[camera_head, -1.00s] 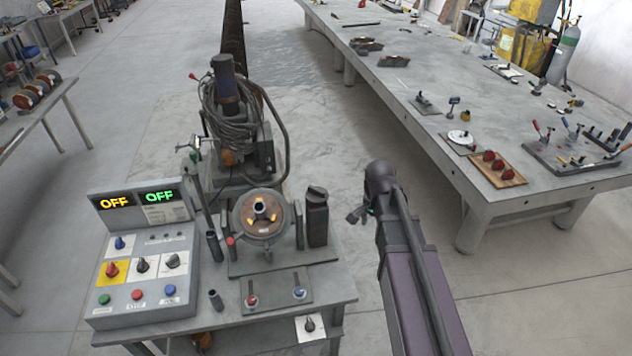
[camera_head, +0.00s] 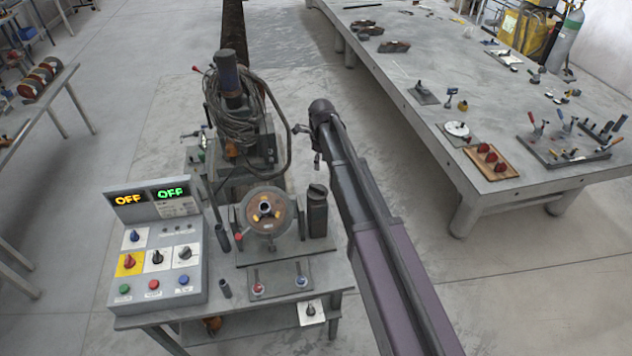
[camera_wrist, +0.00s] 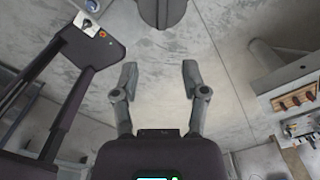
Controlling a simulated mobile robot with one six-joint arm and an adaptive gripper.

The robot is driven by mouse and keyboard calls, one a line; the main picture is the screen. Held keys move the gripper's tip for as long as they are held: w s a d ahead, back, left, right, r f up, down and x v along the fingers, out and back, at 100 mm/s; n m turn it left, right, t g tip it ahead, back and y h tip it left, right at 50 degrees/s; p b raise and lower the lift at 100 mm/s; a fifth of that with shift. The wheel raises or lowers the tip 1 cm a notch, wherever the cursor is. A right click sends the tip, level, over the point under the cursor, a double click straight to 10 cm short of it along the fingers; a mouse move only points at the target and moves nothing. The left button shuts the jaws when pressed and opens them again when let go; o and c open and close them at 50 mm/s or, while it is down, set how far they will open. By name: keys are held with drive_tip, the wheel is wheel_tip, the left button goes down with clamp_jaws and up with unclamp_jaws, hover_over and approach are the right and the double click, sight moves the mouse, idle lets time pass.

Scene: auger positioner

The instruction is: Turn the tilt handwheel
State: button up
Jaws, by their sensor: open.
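The positioner's round chuck plate (camera_head: 266,212) faces me on the bench in the head view, with yellow marks and a central hole. A red-knobbed lever (camera_head: 239,236) shows at its lower left. I cannot clearly tell which part is the tilt handwheel. In the wrist view my gripper (camera_wrist: 158,78) is open and empty, its fingers apart over bare floor. In the head view my arm reaches up to the right of the positioner, and its end is too small and partly hidden to make out. It does not touch the chuck plate.
A control box (camera_head: 158,258) with two OFF displays stands left of the chuck. A cable-wrapped machine (camera_head: 240,125) stands behind it. A long steel table (camera_head: 420,120) with clamps and tools lies at the right. Open floor lies between bench and table.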

sight(317, 187)
drive_tip(key=shift+w+a+r+m, duration=0.4)
drive_tip(key=shift+a+m, duration=0.1)
drive_tip(key=shift+a, duration=0.1)
drive_tip(key=shift+f, duration=0.25)
wheel_tip(317, 187, down, 13)
drive_tip(key=b, duration=1.3)
drive_tip(key=shift+f, duration=0.2)
clamp_jaws()
drive_tip(key=shift+a, duration=0.3)
drive_tip(key=shift+d, duration=0.25)
